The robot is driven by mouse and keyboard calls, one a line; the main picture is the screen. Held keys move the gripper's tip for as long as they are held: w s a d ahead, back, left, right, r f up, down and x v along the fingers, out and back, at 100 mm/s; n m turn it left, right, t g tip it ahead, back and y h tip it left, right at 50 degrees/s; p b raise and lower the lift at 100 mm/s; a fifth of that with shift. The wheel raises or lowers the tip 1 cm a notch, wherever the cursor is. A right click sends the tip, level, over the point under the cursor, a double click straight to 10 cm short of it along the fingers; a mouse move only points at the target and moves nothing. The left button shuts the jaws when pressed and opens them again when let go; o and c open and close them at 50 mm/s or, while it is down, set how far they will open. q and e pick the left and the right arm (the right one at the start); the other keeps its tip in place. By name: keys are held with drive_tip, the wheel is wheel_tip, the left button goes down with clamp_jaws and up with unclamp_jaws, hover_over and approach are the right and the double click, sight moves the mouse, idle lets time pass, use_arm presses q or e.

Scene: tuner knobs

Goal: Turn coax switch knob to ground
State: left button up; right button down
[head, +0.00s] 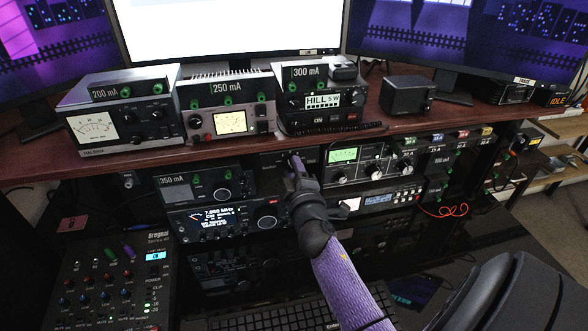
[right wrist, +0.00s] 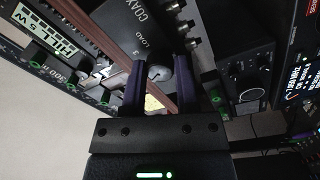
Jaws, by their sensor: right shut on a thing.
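The coax switch is a grey box marked "COAX" and "LOAD" in the right wrist view (right wrist: 118,22). In the head view it is a dark box (head: 270,160) under the desk edge, largely hidden behind my right gripper (head: 294,163). Its round metallic knob (right wrist: 159,73) sits between the two dark fingers of my right gripper (right wrist: 160,70), which are shut on it. The knob's exact pointer direction is hard to read. My left gripper is not in view.
Several radios and meters stand on the desk (head: 420,122), among them a 300 mA unit (head: 318,100). Below it, a 350 mA unit (head: 195,187) is left of my arm and a green-lit tuner (head: 365,160) right of it. A mixer (head: 115,285) is at lower left.

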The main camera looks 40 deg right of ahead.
drive_tip(key=n+p, duration=0.1)
drive_tip(key=n, duration=0.9)
drive_tip(key=shift+y+p, duration=0.35)
drive_tip(key=shift+y, duration=0.05)
drive_tip(key=shift+n, duration=0.4)
drive_tip(key=shift+c, duration=2.4)
unclamp_jaws()
drive_tip(key=shift+o, duration=0.6)
drive_tip(key=shift+s, duration=0.1)
